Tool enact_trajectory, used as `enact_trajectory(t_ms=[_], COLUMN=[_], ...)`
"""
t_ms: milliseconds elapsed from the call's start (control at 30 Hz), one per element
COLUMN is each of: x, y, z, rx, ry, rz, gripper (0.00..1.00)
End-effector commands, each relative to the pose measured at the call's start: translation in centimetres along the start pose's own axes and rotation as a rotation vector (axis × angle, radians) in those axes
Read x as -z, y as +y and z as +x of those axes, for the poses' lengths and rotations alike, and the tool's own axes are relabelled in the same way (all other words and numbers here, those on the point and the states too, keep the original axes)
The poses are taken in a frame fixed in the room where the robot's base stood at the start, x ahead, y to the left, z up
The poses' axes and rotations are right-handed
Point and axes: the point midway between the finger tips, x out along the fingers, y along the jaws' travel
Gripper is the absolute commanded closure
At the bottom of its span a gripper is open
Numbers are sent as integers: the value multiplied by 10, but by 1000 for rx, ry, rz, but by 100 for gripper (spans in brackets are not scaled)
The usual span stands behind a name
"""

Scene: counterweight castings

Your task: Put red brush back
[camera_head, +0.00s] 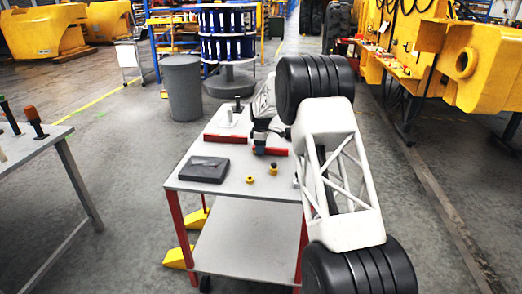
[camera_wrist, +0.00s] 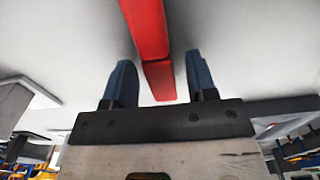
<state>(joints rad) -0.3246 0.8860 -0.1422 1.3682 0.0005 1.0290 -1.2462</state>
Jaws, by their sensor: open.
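A long red object (camera_wrist: 146,35), which looks like the red brush, lies on the grey cart top. In the wrist view it runs from the top edge down between my fingers; its bristles do not show. In the head view a red piece (camera_head: 275,151) shows on both sides of my gripper (camera_head: 259,150), which is low over the cart. My gripper also shows in the wrist view (camera_wrist: 161,85), with its two dark blue fingers apart, one on each side of the red object. I cannot tell whether they touch it.
A second red bar (camera_head: 225,138) lies farther back on the cart (camera_head: 225,187). A dark flat case (camera_head: 204,169), two small yellow pieces (camera_head: 250,180) (camera_head: 273,169) and upright fittings (camera_head: 238,104) are also on it. A side table (camera_head: 25,150) stands left; a grey bin (camera_head: 184,88) stands behind.

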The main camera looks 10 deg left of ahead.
Motion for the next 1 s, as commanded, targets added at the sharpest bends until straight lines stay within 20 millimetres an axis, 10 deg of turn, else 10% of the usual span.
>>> enact_trajectory(t_ms=[633,1000], x=[0,0], y=[0,0], z=[-94,-111], rx=[-1,1], ry=[1,0], rz=[0,0], gripper=[48,48])
